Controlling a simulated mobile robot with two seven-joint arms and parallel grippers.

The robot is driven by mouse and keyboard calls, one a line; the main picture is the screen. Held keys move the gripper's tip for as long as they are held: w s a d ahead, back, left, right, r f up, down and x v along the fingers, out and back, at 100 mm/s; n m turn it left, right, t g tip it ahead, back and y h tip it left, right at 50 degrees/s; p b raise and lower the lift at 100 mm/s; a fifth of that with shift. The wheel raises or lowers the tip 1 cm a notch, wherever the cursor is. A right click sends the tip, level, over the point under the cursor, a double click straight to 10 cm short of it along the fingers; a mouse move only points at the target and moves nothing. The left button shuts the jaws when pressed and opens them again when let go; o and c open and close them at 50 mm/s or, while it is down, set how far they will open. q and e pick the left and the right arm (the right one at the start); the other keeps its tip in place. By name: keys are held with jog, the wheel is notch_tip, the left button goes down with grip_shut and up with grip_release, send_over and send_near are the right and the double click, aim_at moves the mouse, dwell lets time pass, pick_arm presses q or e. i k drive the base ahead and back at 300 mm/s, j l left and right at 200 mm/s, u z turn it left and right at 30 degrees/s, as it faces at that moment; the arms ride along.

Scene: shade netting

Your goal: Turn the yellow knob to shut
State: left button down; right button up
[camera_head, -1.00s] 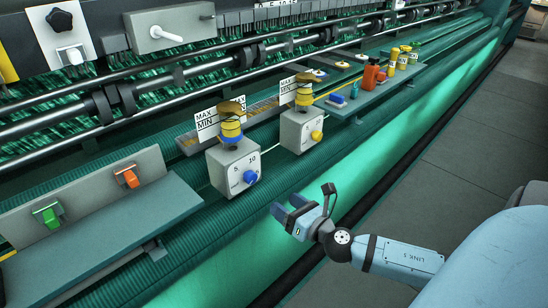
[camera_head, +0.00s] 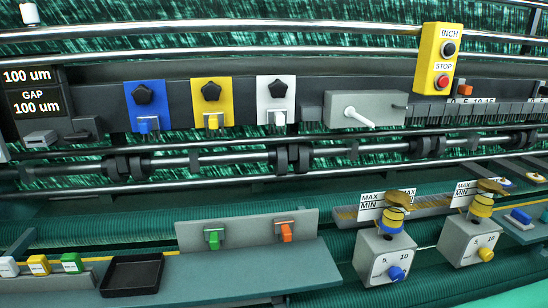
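A yellow plate (camera_head: 212,103) with a black star-shaped knob (camera_head: 211,91) on it stands on the machine's rail, between a blue plate (camera_head: 145,106) and a white plate (camera_head: 276,101) of the same kind. A small yellow tab shows below its knob. At the lower right, a grey box (camera_head: 459,241) carries a yellow dial knob (camera_head: 486,254) on its front. The grey box (camera_head: 373,261) beside it has a blue dial knob (camera_head: 397,273). I cannot tell how far any knob is turned. Neither gripper shows in this view.
A grey panel (camera_head: 255,223) with a green and an orange switch stands at the lower middle. A black tray (camera_head: 132,272) sits left of it. A yellow INCH/STOP box (camera_head: 437,62) hangs at upper right. Rollers and rails run across the machine.

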aim_at(485, 255)
jog(key=z, duration=1.45)
